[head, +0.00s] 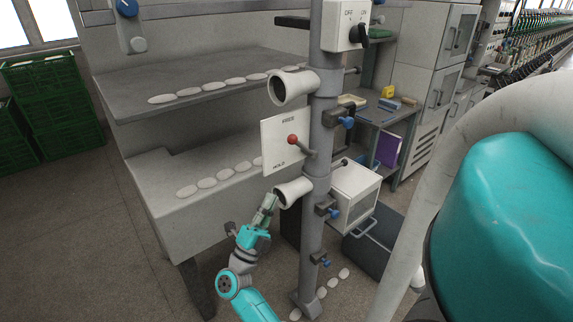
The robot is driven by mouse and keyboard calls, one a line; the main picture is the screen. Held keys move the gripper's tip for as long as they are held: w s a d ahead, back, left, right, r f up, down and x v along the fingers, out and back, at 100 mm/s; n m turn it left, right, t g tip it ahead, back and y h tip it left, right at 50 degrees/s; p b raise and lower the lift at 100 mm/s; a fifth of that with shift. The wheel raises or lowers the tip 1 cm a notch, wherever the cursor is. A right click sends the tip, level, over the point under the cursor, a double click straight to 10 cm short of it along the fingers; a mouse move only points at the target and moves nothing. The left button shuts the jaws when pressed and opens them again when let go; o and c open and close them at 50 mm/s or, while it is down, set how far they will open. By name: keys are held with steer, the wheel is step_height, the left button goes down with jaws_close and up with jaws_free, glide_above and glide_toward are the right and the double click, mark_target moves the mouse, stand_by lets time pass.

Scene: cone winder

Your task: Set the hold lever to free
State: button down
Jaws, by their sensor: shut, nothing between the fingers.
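The hold lever is a short grey arm with a red knob (293,140), in front of a white plate (270,150) on the grey post. The plate reads FREE at the top and HOLD at the bottom. The knob shows near the plate's middle height; I cannot tell for sure which setting it is at. My gripper (268,206) is shut and empty, below the plate and to the left of the lower white funnel (293,190). It is apart from the lever. I cannot tell whether it touches the funnel.
An upper white funnel (290,87) and a switch box (345,22) marked OFF and ON are on the post (318,130) above the plate. A white box (355,190) hangs to the right. Shelves (190,85) with white oval pieces stand behind. Free floor lies at left.

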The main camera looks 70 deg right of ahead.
mark_target(298, 142)
steer(key=x, duration=1.4)
steer(key=shift+s+d+r+m+y, duration=0.1)
steer(key=shift+d+r+m+y, duration=0.1)
steer(key=shift+r+m+y, duration=0.25)
steer(key=shift+s+d+r+m+y, duration=0.1)
steer(key=shift+d+r+m+y, duration=0.15)
steer(key=shift+r+y, duration=0.4)
steer(key=shift+s+d+r+m+y, duration=0.2)
steer(key=shift+d+r+y, duration=0.1)
steer(key=shift+y, duration=0.3)
steer(key=shift+s+d+r+m+y, duration=0.2)
steer(key=shift+r+y, duration=0.05)
steer(key=shift+y, duration=0.35)
steer(key=shift+s+d+r+y, duration=0.2)
steer(key=shift+d+r+y, duration=0.15)
steer(key=shift+y, duration=0.25)
steer(key=shift+s+d+r, duration=0.2)
steer(key=shift+s+d, duration=0.05)
steer(key=shift+d, duration=0.2)
